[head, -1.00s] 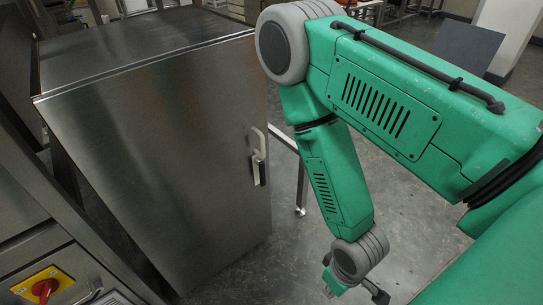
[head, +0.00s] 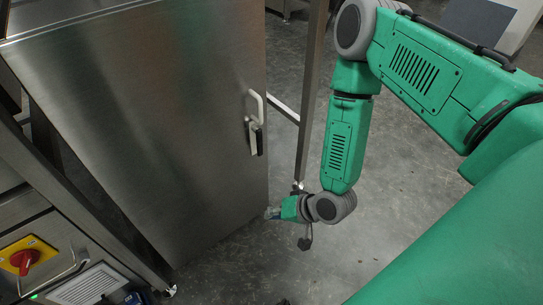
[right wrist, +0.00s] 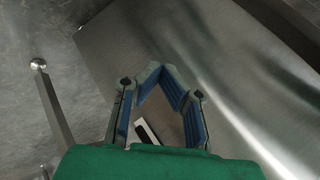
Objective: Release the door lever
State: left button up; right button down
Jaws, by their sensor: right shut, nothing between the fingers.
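The door lever (head: 254,122), a pale handle with a dark lower part, is on the right edge of a closed-looking steel door (head: 185,130). My right gripper (head: 273,212) is below the lever, near the door's lower right edge, and apart from the lever. In the right wrist view, the right gripper (right wrist: 156,72) has its blue-padded fingers meeting at the tips, with nothing held. A white and black piece (right wrist: 147,131), seemingly the lever, shows through the gap behind the fingers. My left gripper is not seen.
A metal stand leg (head: 311,95) rises right of the door, close to my right arm. A panel with a red rotary switch on a yellow plate (head: 25,258) is at lower left. Grey floor (head: 400,200) is open to the right.

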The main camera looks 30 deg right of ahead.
aim_at(257, 141)
jog(key=w+d+f+m+t+b, duration=0.2)
jog(key=w+d+m+t, duration=0.15)
jog(key=w, duration=0.25)
jog(key=w+d+r+m+t+b, duration=0.1)
jog(key=w+d+m+t+b, duration=0.15)
jog(key=d, duration=0.55)
jog(key=w+d+r+m+t+b, duration=0.1)
jog(key=w+d+r+m+t, duration=0.2)
jog(key=d, duration=0.6)
pick_arm(q)
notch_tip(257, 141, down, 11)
jog(key=b, duration=0.4)
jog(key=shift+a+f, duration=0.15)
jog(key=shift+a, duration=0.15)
pick_arm(e)
jog(key=w+a+n+t, duration=0.1)
jog(key=w+a, duration=0.6)
jog(key=w, duration=0.2)
jog(key=shift+a+f+y, duration=0.3)
jog(key=shift+a+f, duration=0.05)
jog(key=shift+f, duration=0.1)
